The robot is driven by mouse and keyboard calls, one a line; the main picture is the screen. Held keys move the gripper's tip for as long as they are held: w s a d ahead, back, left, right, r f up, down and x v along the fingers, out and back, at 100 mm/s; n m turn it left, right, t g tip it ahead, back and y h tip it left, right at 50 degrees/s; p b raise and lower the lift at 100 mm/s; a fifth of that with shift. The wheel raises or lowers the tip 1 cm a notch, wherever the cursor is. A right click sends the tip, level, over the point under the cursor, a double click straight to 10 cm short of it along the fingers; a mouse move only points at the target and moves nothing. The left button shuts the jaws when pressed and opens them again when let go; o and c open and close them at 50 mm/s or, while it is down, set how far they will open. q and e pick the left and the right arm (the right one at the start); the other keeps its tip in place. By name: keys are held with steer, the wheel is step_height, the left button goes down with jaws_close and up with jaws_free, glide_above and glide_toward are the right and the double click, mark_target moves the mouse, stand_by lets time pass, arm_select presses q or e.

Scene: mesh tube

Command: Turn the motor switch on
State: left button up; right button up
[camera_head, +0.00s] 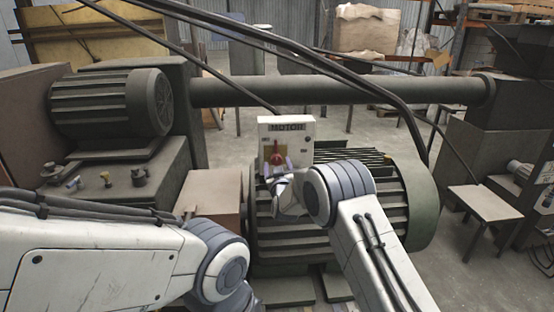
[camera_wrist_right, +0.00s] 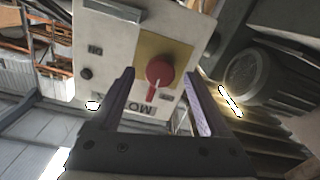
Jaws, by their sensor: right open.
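The motor switch is a red rotary knob (camera_head: 276,156) on a yellow plate, on the front of a pale control box (camera_head: 303,135) labelled MOTOR. My right gripper (camera_head: 277,168) is at the front of the box, just below the knob in the head view. In the wrist view its two purple-grey fingers (camera_wrist_right: 160,78) are apart, one on each side of the knob. Contact cannot be told. My left gripper is outside the view.
A smaller motor (camera_head: 110,103) sits at left, and a thick pipe (camera_head: 345,91) crosses behind. Dark cables hang near the box's right. A small table (camera_head: 484,205) stands at right.

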mark_target(276, 153)
steer(key=shift+w+a, duration=0.1)
steer(key=shift+w, duration=1.35)
steer(key=shift+c, duration=0.3)
jaws_close()
steer(key=shift+f+m+b, duration=0.15)
steer(key=shift+m+b, duration=0.25)
steer(key=shift+b, duration=0.15)
steer(key=m+b, duration=1.2)
steer(key=b, duration=0.4)
steer(key=shift+m+b, duration=1.4)
steer(key=shift+m, duration=0.1)
steer(key=shift+m+b, duration=0.75)
steer(key=shift+m, duration=0.35)
steer(key=shift+r, duration=0.2)
